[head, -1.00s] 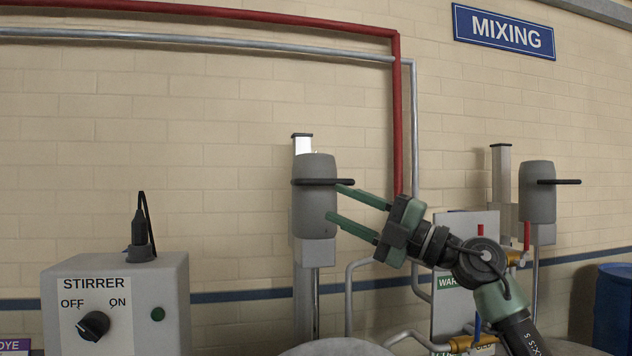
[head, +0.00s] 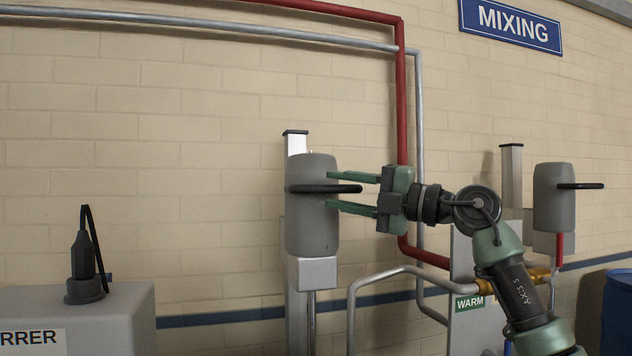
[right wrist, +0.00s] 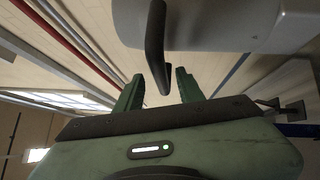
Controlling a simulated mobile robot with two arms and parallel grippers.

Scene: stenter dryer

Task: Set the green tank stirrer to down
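A grey stirrer motor head (head: 311,225) sits on an upright post at picture centre; no tank colour shows in view. Its black bar handle (head: 318,188) sticks out to the right, level. My right gripper (head: 332,190) is open beside the motor head, one finger above the handle and one below it. In the right wrist view the black handle (right wrist: 156,45) reaches down between the two separated green fingers, with the grey motor head (right wrist: 225,22) above. I cannot tell whether a finger touches the handle. My left gripper is out of view.
A second grey stirrer head (head: 554,210) stands at the right. A grey control box (head: 115,310) with a black cable plug is at lower left. A red pipe (head: 402,110) and grey pipes run on the wall behind my gripper. A blue barrel (head: 618,310) is at far right.

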